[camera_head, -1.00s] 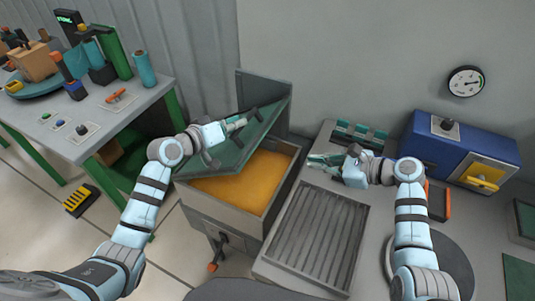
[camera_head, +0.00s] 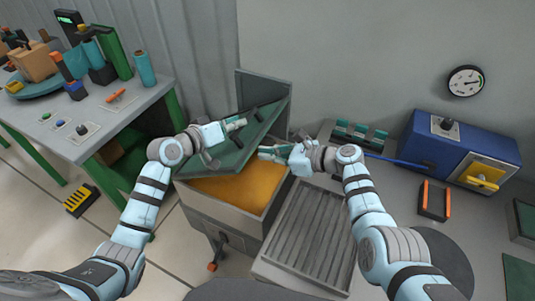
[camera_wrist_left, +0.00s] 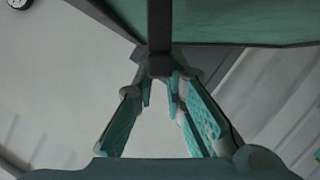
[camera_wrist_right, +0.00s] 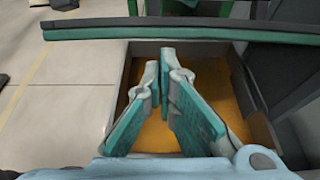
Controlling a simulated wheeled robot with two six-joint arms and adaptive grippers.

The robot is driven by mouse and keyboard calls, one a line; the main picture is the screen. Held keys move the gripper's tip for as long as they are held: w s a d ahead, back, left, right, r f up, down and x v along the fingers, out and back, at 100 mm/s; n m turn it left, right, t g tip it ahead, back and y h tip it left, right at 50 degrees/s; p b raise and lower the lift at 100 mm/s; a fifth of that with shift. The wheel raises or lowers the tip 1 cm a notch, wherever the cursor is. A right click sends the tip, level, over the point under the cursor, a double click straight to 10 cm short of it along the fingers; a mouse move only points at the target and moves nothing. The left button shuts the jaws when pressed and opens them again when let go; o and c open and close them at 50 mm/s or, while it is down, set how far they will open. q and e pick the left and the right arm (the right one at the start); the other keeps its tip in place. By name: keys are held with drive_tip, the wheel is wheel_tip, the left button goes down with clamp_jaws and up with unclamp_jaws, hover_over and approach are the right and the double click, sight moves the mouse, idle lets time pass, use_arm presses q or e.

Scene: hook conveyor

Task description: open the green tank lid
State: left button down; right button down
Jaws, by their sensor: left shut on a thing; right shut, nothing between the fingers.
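The green tank lid (camera_head: 224,163) is partly raised and tilted over a grey tank (camera_head: 218,212), with orange contents (camera_head: 240,190) showing beneath its edge. My left gripper (camera_head: 240,123) is shut on the lid's dark handle bar (camera_wrist_left: 160,28), also seen close in the left wrist view. My right gripper (camera_head: 264,153) is shut and empty beside the lid's right edge, above the tank opening. In the right wrist view its closed fingers (camera_wrist_right: 163,62) point over the orange contents, with the lid's edge (camera_wrist_right: 200,34) crossing ahead. I cannot tell whether they touch the lid.
A ridged grey tray (camera_head: 315,235) lies right of the tank, with a teal rack (camera_head: 358,133) behind it. A blue box (camera_head: 460,145) with a yellow handle stands at right. A workbench (camera_head: 125,115) is at left. The wall is close behind the tank.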

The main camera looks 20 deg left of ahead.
drive_tip(key=shift+r, duration=0.1)
use_arm(q)
drive_tip(key=shift+s+f, duration=0.15)
use_arm(e)
drive_tip(key=shift+a+r, duration=0.85)
drive_tip(key=shift+r, duration=0.25)
use_arm(q)
drive_tip(key=c, duration=1.6)
unclamp_jaws()
drive_tip(key=shift+s+d+f, duration=0.1)
drive_tip(key=shift+c, duration=0.2)
drive_tip(key=shift+w, duration=0.25)
use_arm(e)
drive_tip(key=shift+w+d+f, duration=0.15)
drive_tip(key=shift+w+d, duration=0.05)
drive_tip(key=shift+d, duration=0.05)
